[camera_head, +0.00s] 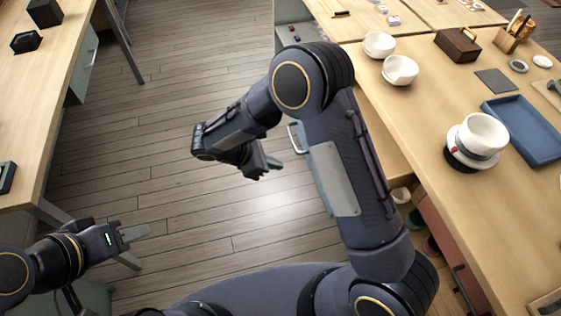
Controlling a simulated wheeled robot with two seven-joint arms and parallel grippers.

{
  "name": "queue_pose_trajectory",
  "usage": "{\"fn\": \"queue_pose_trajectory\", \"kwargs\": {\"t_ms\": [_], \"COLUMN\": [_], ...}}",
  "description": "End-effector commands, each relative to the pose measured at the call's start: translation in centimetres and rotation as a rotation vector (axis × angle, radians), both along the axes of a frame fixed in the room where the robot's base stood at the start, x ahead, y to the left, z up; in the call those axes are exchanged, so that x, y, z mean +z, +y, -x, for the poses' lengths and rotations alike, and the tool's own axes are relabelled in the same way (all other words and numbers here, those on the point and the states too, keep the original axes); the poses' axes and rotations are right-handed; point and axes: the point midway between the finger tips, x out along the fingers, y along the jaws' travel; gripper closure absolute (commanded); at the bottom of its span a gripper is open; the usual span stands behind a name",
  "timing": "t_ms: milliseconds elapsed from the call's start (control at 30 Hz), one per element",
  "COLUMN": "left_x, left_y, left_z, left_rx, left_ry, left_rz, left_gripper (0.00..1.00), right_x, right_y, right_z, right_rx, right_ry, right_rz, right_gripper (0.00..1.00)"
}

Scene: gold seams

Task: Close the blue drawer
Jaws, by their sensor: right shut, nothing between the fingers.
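The blue drawer (316,180) is under the right-hand table, partly hidden behind my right arm. Its blue front stands out from the table into the aisle, so it is open. A pale handle (293,138) shows on the front. Part of its wooden inside shows to the right of my arm. My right gripper (272,165) is shut and empty, left of the blue front and a little below the handle in the picture, apparently apart from it. My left gripper (142,233) is at the lower left, away from the drawer; its finger opening is unclear.
The right table (440,100) holds white bowls (400,70), a blue tray (525,128), a wooden box (457,45) and a stacked cup (480,135). A red drawer front (440,230) is below it. Another table (35,100) stands left. The floor between is clear.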

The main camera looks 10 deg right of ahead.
Motion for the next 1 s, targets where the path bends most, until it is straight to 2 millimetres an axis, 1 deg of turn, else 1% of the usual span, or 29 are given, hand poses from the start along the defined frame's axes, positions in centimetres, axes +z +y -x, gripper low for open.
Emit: {"fn": "queue_pose_trajectory", "kwargs": {"t_ms": [33, 200, 367, 400, 500, 600, 733, 1000], "left_x": [0.1, 0.3, 0.5, 0.8, 1.1, 1.2, 1.3, 1.2], "left_y": [0.0, 0.0, 0.0, 0.0, 0.0, 0.0, 0.0, 0.0], "left_z": [0.0, 0.0, 0.0, 0.0, 0.0, 0.0, 0.0, 0.0], "left_rx": [0.0, 0.0, 0.0, 0.0, 0.0, 0.0, 0.0, 0.0], "left_ry": [0.0, 0.0, 0.0, 0.0, 0.0, 0.0, 0.0, 0.0], "left_rz": [0.0, 0.0, 0.0, 0.0, 0.0, 0.0, 0.0, 0.0], "left_gripper": [0.64, 0.64, 0.64, 0.64, 0.64, 0.64, 0.64, 0.64], "right_x": [-0.8, -3.4, -5.7, -5.3, -5.3, -5.4, -5.4, -5.4], "right_y": [-0.9, -3.6, -5.8, -6.6, -8.0, -8.9, -9.4, -9.5], "right_z": [0.1, 0.0, 0.0, -0.2, -0.2, -0.2, -0.3, -0.3], "right_rx": [-0.003, -0.004, -0.004, -0.005, -0.005, -0.004, -0.003, -0.002], "right_ry": [0.004, 0.006, 0.005, 0.002, 0.002, 0.001, 0.001, 0.001], "right_rz": [0.002, 0.002, 0.0, -0.001, -0.001, -0.001, -0.001, -0.001], "right_gripper": [1.0, 1.0, 1.0, 1.0, 1.0, 1.0, 1.0, 1.0]}}
